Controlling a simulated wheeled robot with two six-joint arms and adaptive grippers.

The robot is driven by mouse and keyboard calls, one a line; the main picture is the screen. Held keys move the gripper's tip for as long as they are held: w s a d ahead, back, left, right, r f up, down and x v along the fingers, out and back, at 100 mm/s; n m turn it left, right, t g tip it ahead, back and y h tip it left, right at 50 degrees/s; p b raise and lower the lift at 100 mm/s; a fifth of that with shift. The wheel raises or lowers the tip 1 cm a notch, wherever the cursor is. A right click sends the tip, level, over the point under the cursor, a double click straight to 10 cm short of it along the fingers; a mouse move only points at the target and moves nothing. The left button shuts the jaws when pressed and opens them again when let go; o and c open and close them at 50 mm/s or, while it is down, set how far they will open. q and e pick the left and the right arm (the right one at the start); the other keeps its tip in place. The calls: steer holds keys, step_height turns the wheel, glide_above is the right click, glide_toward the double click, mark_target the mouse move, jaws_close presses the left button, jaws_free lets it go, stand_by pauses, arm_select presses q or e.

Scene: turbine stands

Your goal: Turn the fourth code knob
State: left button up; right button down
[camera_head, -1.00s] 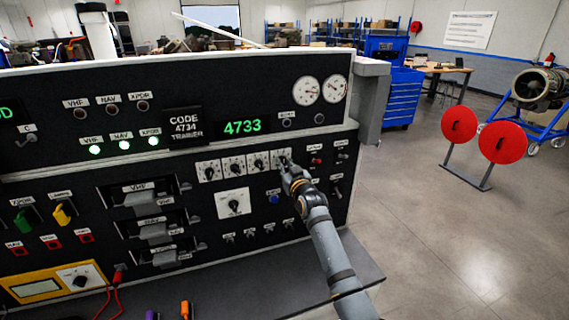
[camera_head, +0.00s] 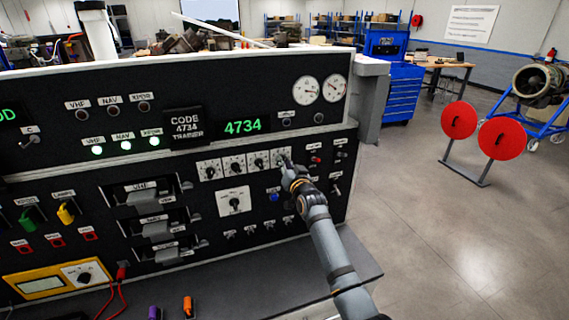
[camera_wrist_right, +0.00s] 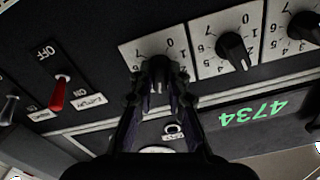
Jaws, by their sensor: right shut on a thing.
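The fourth code knob (camera_wrist_right: 158,66) is the rightmost of a row of white-plated black knobs on the dark panel. My right gripper (camera_head: 288,167) is at this knob, and its fingers hide most of it in the head view. In the wrist view, which shows the panel upside down, the right gripper (camera_wrist_right: 160,82) is shut on the knob, one finger on each side. The green display (camera_head: 242,126) reads 4734. My left gripper is not in view.
The third code knob (camera_wrist_right: 235,50) is close beside the gripper. A red toggle switch (camera_wrist_right: 58,92) is on the knob's other side. A blue button (camera_head: 274,194) is below the row. Open floor (camera_head: 430,240) lies right of the console.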

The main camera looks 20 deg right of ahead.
steer(key=c, duration=1.3)
jaws_free()
steer(key=s, duration=1.2)
steer(key=shift+d, duration=0.2)
